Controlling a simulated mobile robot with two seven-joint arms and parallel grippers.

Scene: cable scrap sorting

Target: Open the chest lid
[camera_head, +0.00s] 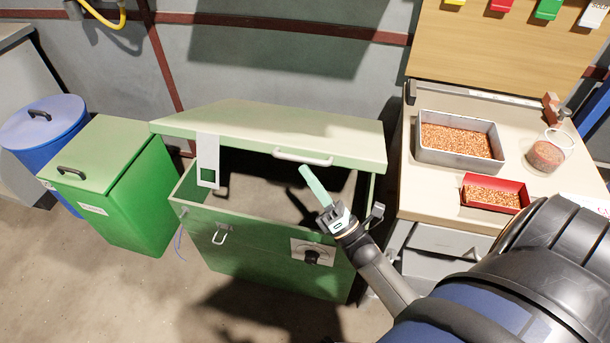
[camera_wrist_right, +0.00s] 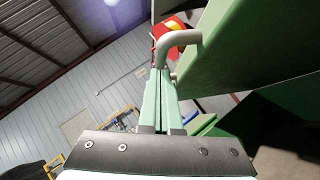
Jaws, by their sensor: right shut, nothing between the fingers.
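The green chest (camera_head: 265,258) stands on the floor in the middle of the head view. Its pale green lid (camera_head: 270,130) is raised partway, and the dark inside shows below it. A light bar handle (camera_head: 303,157) sits on the lid's front edge, and a white hasp plate (camera_head: 208,160) hangs at its left. My right gripper (camera_head: 306,172) is shut and empty, its pale green fingertips just below the handle. In the right wrist view the handle (camera_wrist_right: 181,42) curves past the shut fingers (camera_wrist_right: 161,95); I cannot tell whether they touch. My left gripper is not in view.
A green bin (camera_head: 125,190) and a blue barrel (camera_head: 45,125) stand left of the chest. On the right, a workbench (camera_head: 425,190) carries a metal tray (camera_head: 458,165), a red tray (camera_head: 495,207) and a clear container (camera_head: 545,155). Bare floor lies in front of the chest.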

